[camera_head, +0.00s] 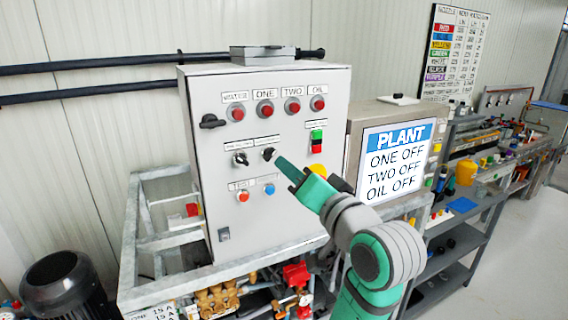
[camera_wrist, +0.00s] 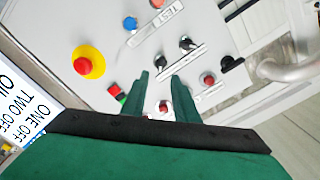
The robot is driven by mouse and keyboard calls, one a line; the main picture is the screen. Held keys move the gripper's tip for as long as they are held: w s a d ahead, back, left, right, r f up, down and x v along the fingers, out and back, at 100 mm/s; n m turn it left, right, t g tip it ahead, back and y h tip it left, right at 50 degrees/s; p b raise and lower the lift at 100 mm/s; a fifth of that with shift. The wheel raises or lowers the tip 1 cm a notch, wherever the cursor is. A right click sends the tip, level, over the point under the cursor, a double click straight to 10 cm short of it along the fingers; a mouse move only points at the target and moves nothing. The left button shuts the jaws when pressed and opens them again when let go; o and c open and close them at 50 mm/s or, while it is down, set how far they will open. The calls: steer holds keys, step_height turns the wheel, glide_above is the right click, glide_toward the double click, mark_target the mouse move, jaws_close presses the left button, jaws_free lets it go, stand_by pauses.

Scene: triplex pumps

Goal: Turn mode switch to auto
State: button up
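The grey control panel (camera_head: 275,215) carries two black rotary switches in its middle row. The left switch (camera_head: 241,158) and the right switch (camera_head: 268,154) each have a small label above, too small to read, so I cannot tell which is the mode switch. My gripper (camera_head: 285,166) is just right of the right switch in the head view. In the wrist view, my gripper (camera_wrist: 161,82) is open, its two green fingers apart and empty. The right switch (camera_wrist: 161,62) shows just beyond the fingertips, roughly between them; contact cannot be told. The left switch (camera_wrist: 187,42) is to its upper right.
A yellow emergency stop with red button (camera_wrist: 88,63) is beside the fingers. Several red lamps (camera_head: 265,108) line the panel top, and a black handle (camera_head: 212,121) is at its left. A PLANT display (camera_head: 397,160) reads ONE OFF, TWO OFF, OIL OFF.

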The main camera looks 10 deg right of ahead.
steer(key=shift+v, duration=1.25)
steer(key=shift+a, duration=0.1)
step_height(320, 180, down, 22)
steer(key=w+m+h, duration=0.2)
steer(key=h, duration=0.1)
steer(key=s+a+f+h, duration=0.1)
steer(key=s+f, duration=0.4)
steer(key=f, duration=0.4)
steer(key=s+a+f+h, duration=0.2)
steer(key=s+f, duration=0.2)
steer(key=f, duration=0.5)
steer(key=s+a+f+n+g, duration=0.1)
steer(key=s+a+f+n, duration=0.1)
steer(key=s+f, duration=0.45)
steer(key=s+a+f+n+g, duration=0.1)
steer(key=s+f, duration=0.2)
steer(key=s, duration=0.7)
steer(key=s+a+n, duration=0.4)
steer(key=s, duration=1.2)
steer(key=shift+s+r, duration=0.2)
steer(key=shift+r, duration=0.25)
